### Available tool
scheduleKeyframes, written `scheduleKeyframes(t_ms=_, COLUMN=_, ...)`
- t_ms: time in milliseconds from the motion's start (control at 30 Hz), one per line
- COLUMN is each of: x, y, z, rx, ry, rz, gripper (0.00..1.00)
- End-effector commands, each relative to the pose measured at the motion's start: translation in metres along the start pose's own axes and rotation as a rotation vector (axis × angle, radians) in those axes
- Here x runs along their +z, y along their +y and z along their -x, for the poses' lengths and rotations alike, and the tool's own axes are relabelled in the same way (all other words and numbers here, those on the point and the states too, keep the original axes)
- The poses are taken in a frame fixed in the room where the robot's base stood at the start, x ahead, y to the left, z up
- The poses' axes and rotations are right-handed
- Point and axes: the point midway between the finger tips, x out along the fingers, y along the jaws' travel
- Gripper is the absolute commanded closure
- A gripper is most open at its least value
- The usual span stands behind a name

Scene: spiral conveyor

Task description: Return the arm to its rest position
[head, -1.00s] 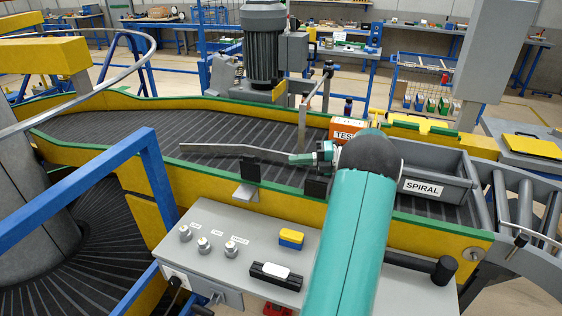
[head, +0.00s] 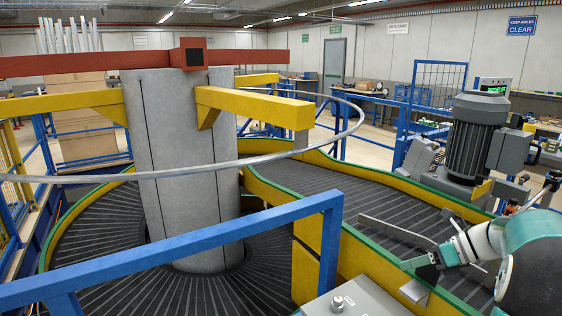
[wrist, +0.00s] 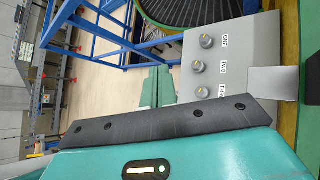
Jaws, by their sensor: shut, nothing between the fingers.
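My arm (head: 535,262) shows at the lower right of the head view, with its black and teal joint cut by the frame edge. My gripper (head: 425,265) is small, teal and dark there, pointing left over the near side of the conveyor belt. It is shut and empty. In the wrist view a dark bolted bar and a teal housing of mine fill the lower part.
A grey control box (wrist: 228,75) with several knobs is near the wrist. A blue rail (head: 200,258) crosses the front. The spiral conveyor's grey column (head: 185,160) stands left, with yellow beams (head: 255,108) around it. A grey motor (head: 478,138) stands at the right. The belt (head: 345,200) is clear in the middle.

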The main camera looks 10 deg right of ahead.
Motion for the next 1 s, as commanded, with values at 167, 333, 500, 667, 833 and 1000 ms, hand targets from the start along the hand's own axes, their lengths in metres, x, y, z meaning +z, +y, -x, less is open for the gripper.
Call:
scheduleKeyframes(t_ms=167, x=0.009, y=0.074, z=-0.045, rx=-0.016, ry=0.22, rz=0.43, gripper=1.0)
scheduleKeyframes(t_ms=333, x=0.0, y=0.135, z=-0.073, rx=0.002, ry=0.415, rz=0.864, gripper=1.0)
scheduleKeyframes(t_ms=500, x=-0.018, y=0.188, z=-0.09, rx=0.05, ry=0.596, rz=1.317, gripper=1.0)
scheduleKeyframes(t_ms=667, x=-0.04, y=0.229, z=-0.098, rx=0.118, ry=0.756, rz=1.755, gripper=1.0)
scheduleKeyframes(t_ms=833, x=-0.064, y=0.262, z=-0.101, rx=0.209, ry=0.918, rz=2.224, gripper=1.0)
scheduleKeyframes(t_ms=1000, x=-0.081, y=0.281, z=-0.102, rx=0.288, ry=1.046, rz=2.583, gripper=1.0)
